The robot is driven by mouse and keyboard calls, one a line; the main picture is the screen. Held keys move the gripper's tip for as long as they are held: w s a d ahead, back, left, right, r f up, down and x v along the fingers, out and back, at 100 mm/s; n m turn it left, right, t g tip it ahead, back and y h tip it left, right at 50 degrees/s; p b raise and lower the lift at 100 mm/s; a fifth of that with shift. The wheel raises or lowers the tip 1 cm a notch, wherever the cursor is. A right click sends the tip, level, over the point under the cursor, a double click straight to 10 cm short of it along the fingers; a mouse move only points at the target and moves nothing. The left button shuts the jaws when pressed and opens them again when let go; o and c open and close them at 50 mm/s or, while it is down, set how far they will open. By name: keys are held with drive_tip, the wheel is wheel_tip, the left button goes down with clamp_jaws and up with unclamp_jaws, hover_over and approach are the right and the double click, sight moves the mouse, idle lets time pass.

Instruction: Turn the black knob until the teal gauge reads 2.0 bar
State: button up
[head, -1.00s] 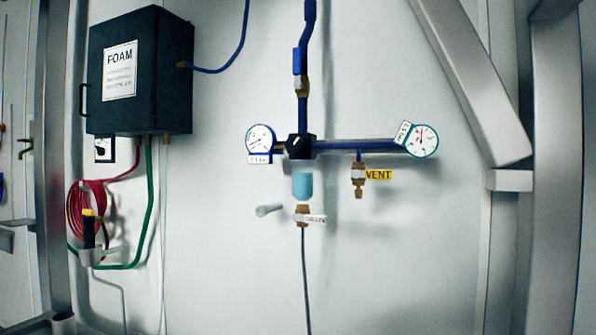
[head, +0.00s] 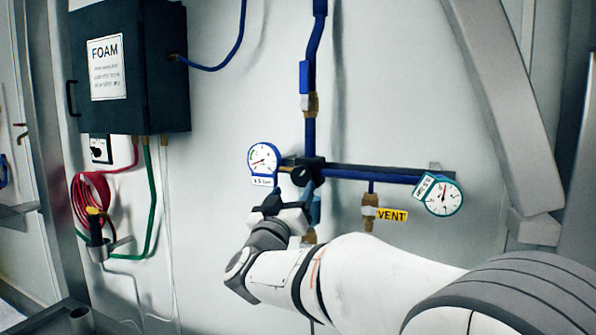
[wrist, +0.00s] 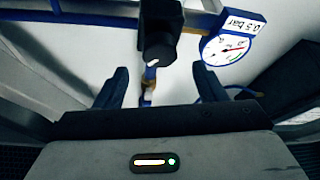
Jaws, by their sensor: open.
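The black knob (head: 301,176) is at the centre of the pipework in the head view; it also shows in the wrist view (wrist: 158,50), with a white mark on its face. My gripper (head: 275,203) is open just below and left of the knob in the head view. In the wrist view, my gripper (wrist: 160,82) has its fingers spread, with the knob just beyond the gap and not between them. The teal gauge (head: 443,197) hangs at the right end of the blue pipe. Its small label is too small to read surely.
A blue-rimmed gauge (head: 263,160) sits close to the knob's left. A blue-rimmed gauge with a label like 0.5 bar (wrist: 230,43) shows in the wrist view. A brass vent valve (head: 369,210), a FOAM box (head: 130,70), a red hose (head: 90,195) and a slanted metal beam (head: 500,95) stand around.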

sight(299, 178)
drive_tip(key=p+x, duration=0.1)
drive_tip(key=x, duration=0.4)
drive_tip(key=shift+w+d, duration=0.1)
drive_tip(key=shift+w, duration=0.2)
drive_tip(key=shift+c, duration=0.5)
drive_tip(key=c, duration=0.9)
drive_tip(key=shift+o, duration=0.2)
